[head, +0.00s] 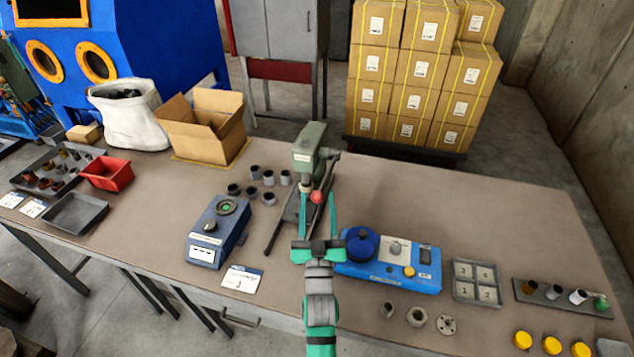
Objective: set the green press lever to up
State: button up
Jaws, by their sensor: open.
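The green press (310,148) stands near the middle of the table, with its head on top of a dark column. Its lever (330,172) is a dark rod at the right side of the head, slanting down towards me and ending in a red ball knob (316,197). My gripper (318,198) is open, with its teal fingers pointing away from me. The knob shows between the fingertips in this view. I cannot tell whether the fingers touch it or how deep it sits between them. My gripper hides part of the press base.
A blue device (390,272) with a round dark knob sits close to the right of my gripper. A blue-grey scale-like device (216,230) and several dark cups (268,198) are to the left. The table (480,215) is clear at the back right.

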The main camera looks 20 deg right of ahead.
jog(key=x, duration=0.6)
jog(key=shift+c, duration=0.7)
grip_shut()
